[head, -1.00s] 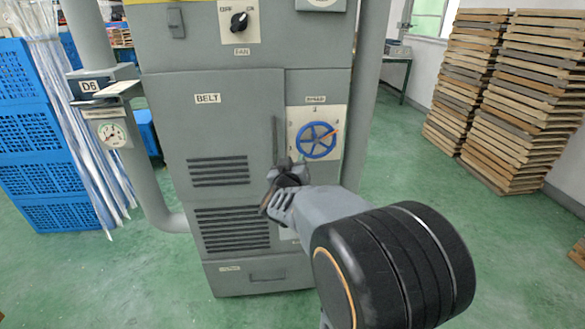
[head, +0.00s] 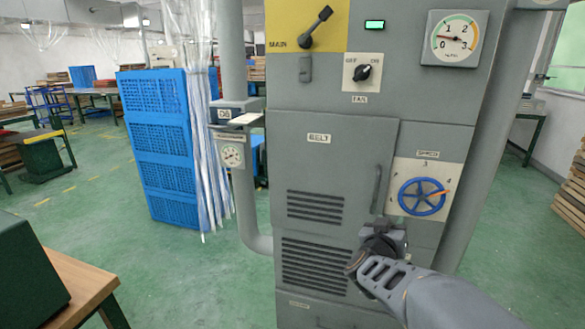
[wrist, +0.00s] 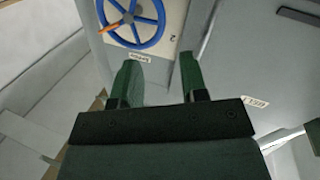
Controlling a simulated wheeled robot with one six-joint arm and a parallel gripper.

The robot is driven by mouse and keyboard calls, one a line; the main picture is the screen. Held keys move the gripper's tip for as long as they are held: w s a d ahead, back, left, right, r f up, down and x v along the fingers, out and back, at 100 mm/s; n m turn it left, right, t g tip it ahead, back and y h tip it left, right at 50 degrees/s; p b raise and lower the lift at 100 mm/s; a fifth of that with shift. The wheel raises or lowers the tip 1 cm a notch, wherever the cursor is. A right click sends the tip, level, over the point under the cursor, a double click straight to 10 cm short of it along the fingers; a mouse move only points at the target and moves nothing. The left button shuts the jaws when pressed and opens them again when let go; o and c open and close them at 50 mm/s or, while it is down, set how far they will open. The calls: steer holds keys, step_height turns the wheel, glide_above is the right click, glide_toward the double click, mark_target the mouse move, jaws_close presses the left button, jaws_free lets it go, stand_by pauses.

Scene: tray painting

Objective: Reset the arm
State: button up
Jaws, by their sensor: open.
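My gripper (wrist: 161,85) shows in the wrist view with its two green fingers apart and nothing between them. In the head view my gripper (head: 378,250) is at the lower right, in front of the grey machine cabinet (head: 345,135). It is below the blue handwheel (head: 422,197) and near the lower end of the door handle (head: 376,190). I cannot tell how far it is from the cabinet face. The wheel also shows in the wrist view (wrist: 150,40), at the top, beyond the fingers.
The cabinet carries a lever (head: 316,28), a FAN knob (head: 362,73) and a pressure gauge (head: 458,38). Blue crates (head: 158,150) stand to the left. A wooden table (head: 82,278) is at the lower left. Wooden trays (head: 572,190) are stacked at the right. Green floor between is open.

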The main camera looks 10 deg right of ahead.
steer(key=w+a+f+n+g+y+p, duration=0.1)
steer(key=a+f+n+y, duration=0.1)
steer(key=a+f+y, duration=0.5)
steer(key=s+a+r+n+g+y+p, duration=0.1)
steer(key=s+a+r+g+y+p, duration=0.2)
steer(key=s+a+g+y+p, duration=0.4)
steer(key=s+a+r+n+g+h+p, duration=0.1)
steer(key=s+a+r+n+h+p, duration=0.1)
steer(key=s+r+p, duration=0.7)
step_height(320, 180, up, 3)
steer(key=shift+s+a+g+p, duration=0.2)
steer(key=shift+a+g+p, duration=0.1)
steer(key=shift+p, duration=0.1)
